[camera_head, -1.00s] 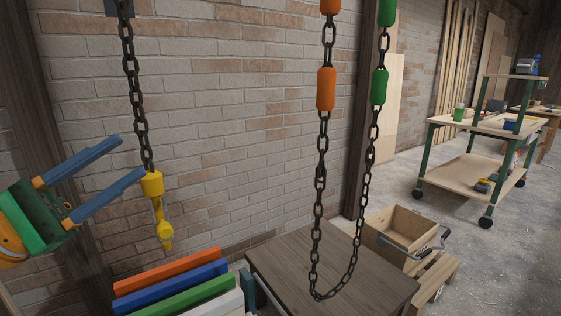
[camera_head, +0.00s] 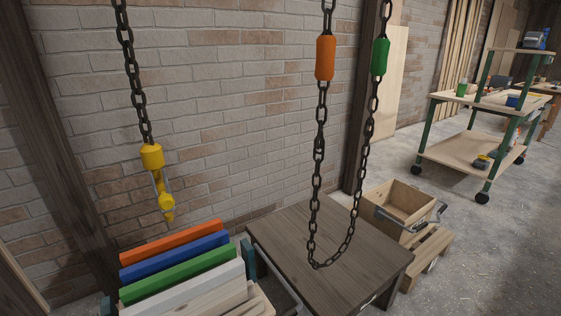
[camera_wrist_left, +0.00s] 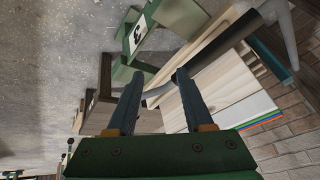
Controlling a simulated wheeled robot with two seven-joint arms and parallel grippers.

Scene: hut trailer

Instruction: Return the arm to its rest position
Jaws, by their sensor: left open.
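My left gripper (camera_wrist_left: 158,76) shows only in the left wrist view. Its two blue fingers are apart with nothing held between them. A dark bar with a grey bend and pale boards lie beyond the fingertips. In the head view neither of my arms shows, so my right gripper is not in view. A yellow hook (camera_head: 165,190) hangs from a dark chain at the left of the head view, with nothing on it.
Orange, blue, green and white boards (camera_head: 180,265) stand in a rack beside a dark wooden table (camera_head: 335,250). A looped chain with an orange sleeve (camera_head: 325,58) and a green sleeve (camera_head: 380,57) hangs over the table. A wooden crate (camera_head: 400,203) and a cart (camera_head: 465,150) stand right.

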